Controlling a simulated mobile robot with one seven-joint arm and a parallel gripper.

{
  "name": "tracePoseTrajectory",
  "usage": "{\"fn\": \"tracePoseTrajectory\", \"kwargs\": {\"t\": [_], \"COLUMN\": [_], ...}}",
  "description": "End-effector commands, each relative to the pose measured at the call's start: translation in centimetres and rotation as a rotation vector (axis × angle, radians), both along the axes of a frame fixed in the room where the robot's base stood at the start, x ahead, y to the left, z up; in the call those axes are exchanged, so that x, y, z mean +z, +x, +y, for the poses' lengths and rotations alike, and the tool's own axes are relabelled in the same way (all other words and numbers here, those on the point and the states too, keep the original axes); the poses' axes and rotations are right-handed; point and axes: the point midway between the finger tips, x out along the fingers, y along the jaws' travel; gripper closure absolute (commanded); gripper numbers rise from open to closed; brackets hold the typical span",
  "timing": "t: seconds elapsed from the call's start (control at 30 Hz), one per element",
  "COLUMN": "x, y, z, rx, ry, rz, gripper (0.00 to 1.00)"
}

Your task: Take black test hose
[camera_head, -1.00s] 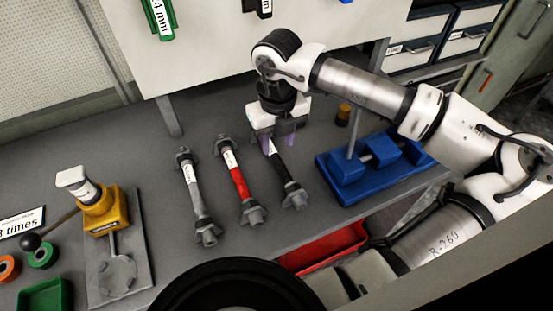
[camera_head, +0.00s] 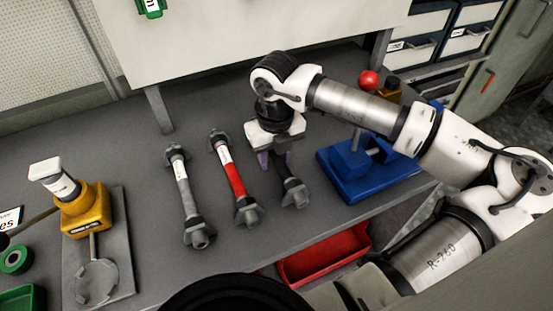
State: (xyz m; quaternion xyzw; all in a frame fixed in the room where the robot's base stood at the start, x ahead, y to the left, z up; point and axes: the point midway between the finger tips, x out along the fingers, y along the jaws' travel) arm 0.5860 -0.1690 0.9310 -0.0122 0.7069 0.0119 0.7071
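The black test hose (camera_head: 294,192) lies on the grey bench, the rightmost of three hoses. Its lower end fitting shows; its upper part is hidden under my gripper. My gripper (camera_head: 275,161) points down over the hose's upper half. Its two purple fingertips are apart, one on each side of the hose as seen from here. Whether they touch the hose is hard to tell. The red hose (camera_head: 236,181) lies just left of it, and the grey hose (camera_head: 186,196) farther left.
A blue stand (camera_head: 352,172) with a post is close on the right. A red bin (camera_head: 322,256) is below the bench's front edge. A yellow device (camera_head: 84,210) on a grey plate is at left. A white panel (camera_head: 230,35) rises behind.

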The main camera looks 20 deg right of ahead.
Motion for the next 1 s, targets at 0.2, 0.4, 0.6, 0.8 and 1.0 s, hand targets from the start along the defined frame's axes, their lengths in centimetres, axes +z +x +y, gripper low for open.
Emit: {"fn": "tracePoseTrajectory", "kwargs": {"t": [0.2, 0.4, 0.6, 0.8, 1.0], "x": [0.0, 0.1, 0.8, 1.8, 2.9], "y": [0.0, 0.0, 0.0, 0.0, 0.0], "z": [0.0, 0.0, 0.0, 0.0, 0.0], "rx": [0.0, 0.0, 0.0, 0.0, 0.0], "ry": [0.0, 0.0, 0.0, 0.0, 0.0], "rz": [0.0, 0.0, 0.0, -0.001, 0.0], "gripper": [0.84, 1.0, 1.0, 1.0, 1.0]}}
